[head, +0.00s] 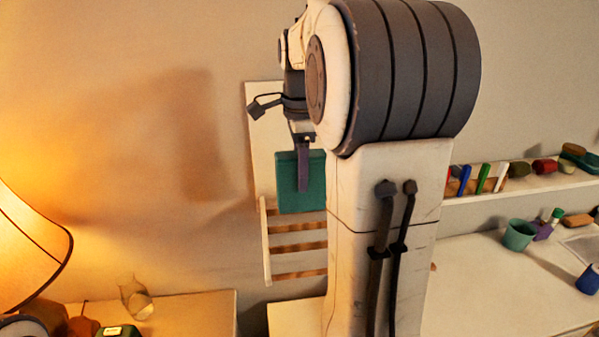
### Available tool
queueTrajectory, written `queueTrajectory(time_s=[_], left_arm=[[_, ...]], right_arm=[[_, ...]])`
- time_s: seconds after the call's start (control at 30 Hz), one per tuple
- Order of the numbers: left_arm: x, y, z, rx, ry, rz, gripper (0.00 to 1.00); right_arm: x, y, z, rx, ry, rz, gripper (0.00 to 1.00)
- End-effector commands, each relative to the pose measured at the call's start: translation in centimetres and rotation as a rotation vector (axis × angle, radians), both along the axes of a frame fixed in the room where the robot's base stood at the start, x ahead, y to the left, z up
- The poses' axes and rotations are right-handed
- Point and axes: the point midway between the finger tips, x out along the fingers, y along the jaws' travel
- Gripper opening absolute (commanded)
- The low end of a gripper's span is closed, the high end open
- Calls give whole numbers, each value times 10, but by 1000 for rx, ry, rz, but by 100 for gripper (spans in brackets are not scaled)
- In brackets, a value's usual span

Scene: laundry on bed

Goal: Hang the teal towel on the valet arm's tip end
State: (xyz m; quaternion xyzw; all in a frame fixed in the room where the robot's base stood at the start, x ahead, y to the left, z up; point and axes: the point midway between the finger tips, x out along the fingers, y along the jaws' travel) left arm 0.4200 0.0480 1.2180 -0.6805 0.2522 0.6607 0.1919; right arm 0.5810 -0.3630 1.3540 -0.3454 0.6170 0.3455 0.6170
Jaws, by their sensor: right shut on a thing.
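The teal towel (288,182) hangs as a flat, folded rectangle below my right gripper (303,178). The gripper points down and is shut on the towel, with one dark finger showing across its front. Behind the towel is a pale upright panel (262,130) with a wooden slatted rack (266,245) below it. I cannot make out the valet arm or its tip; my own right arm covers much of the middle of the view. I cannot tell whether the towel touches the rack. My left gripper is not in view.
A lit lamp (30,245) and a glass vase (134,298) stand at lower left. At right, a wall shelf (530,186) holds several small items above a white top (480,295) with a teal cup (519,235) and a blue cup (588,280). The wall left of the panel is clear.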

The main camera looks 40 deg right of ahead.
Motion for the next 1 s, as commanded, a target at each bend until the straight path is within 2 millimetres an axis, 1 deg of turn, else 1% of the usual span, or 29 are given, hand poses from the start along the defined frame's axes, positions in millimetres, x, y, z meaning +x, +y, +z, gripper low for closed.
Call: queueTrajectory(time_s=[0.03,0.73,0.83,1.0], left_arm=[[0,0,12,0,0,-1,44],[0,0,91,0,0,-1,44],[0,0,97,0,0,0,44],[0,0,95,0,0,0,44]], right_arm=[[0,0,13,-1,-1,0,0],[0,0,97,0,0,0,0],[0,0,103,0,0,0,0],[0,0,101,0,0,0,0]])
